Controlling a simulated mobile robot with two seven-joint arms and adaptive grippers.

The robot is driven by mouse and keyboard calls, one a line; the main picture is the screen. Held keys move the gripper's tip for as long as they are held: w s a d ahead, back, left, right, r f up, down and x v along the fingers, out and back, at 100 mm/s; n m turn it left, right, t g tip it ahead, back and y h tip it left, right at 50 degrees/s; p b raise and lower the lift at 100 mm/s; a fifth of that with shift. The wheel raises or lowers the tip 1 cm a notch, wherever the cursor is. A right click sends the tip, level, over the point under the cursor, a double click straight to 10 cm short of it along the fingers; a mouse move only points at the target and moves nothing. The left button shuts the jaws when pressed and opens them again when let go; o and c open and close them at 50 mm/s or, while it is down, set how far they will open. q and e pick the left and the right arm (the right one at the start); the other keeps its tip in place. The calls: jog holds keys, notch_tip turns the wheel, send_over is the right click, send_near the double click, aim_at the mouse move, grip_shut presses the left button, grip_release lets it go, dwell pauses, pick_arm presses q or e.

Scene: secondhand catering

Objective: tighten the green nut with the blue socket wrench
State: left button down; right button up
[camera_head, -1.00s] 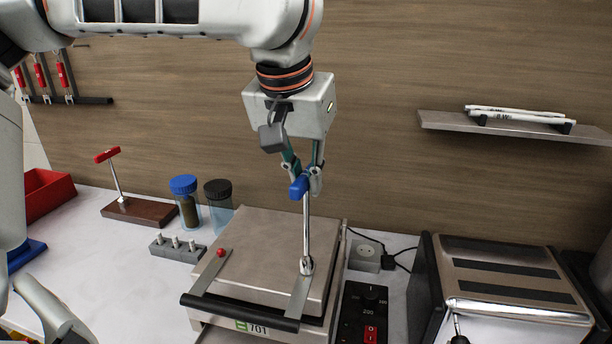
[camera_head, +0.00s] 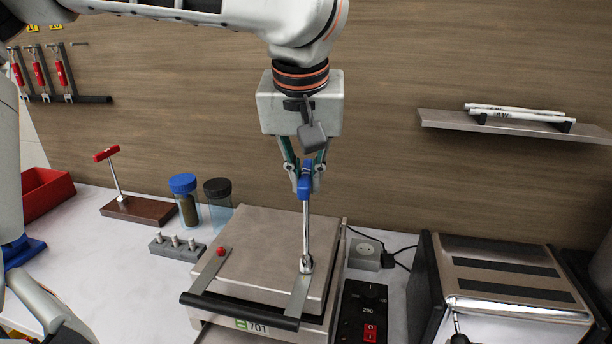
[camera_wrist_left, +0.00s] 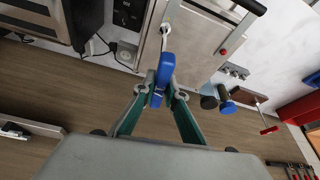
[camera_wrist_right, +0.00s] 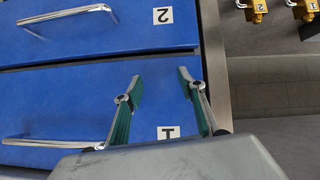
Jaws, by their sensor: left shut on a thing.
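The blue-handled socket wrench (camera_head: 306,226) stands upright on the right metal strap (camera_head: 299,294) of the flat steel appliance (camera_head: 265,250). My left gripper (camera_head: 305,181) is shut on its blue handle, which also shows between the fingertips in the left wrist view (camera_wrist_left: 163,78). The wrench's socket end sits on the strap. I cannot see the green nut; the socket covers that spot. A red knob (camera_head: 221,251) is on the left strap. My right gripper (camera_wrist_right: 158,90) is open and empty near blue drawers in the right wrist view.
A socket-bit block (camera_head: 176,247), lidded jars (camera_head: 186,200) and a red-handled tool on a wooden base (camera_head: 140,212) stand left. A toaster-like steel box (camera_head: 510,290) and a black switch box (camera_head: 364,310) stand right.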

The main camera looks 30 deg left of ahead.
pick_arm(q)
jog(key=shift+r, duration=0.15)
jog(key=shift+w+r, duration=0.1)
jog(key=shift+r, duration=1.3)
jog(key=shift+r, duration=2.45)
